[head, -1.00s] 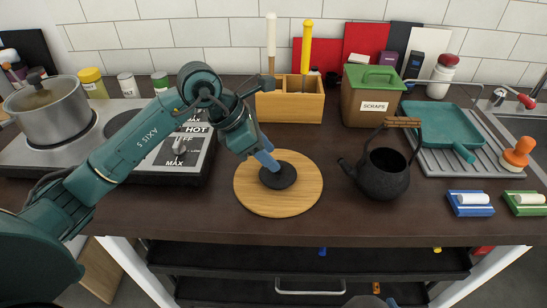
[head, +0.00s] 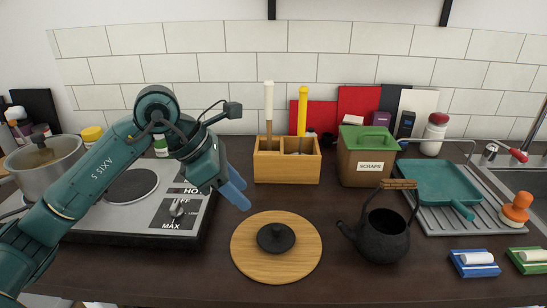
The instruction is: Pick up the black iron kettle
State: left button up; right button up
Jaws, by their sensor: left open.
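The black iron kettle (head: 382,237) stands upright on the dark counter, right of centre. Its spout points left, and its arched handle with a brown wrapped grip (head: 398,184) stands up over the open top. My left gripper (head: 236,193) is in the air to the left of the kettle, well apart from it, with blue fingers angled down to the right. The fingers overlap in this view and nothing shows between them. A black lid (head: 276,238) lies on the round wooden board (head: 251,262), below the gripper and left of the kettle. My right gripper is not in view.
Behind stand a wooden utensil box (head: 287,167) and a brown SCRAPS bin (head: 362,165) with a green lid. A drying rack (head: 487,212) with a teal pan (head: 437,185) is right of the kettle. The hotplate (head: 150,205) with a steel pot (head: 45,165) is at left.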

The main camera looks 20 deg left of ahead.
aim_at(382, 235)
jog(key=k, duration=1)
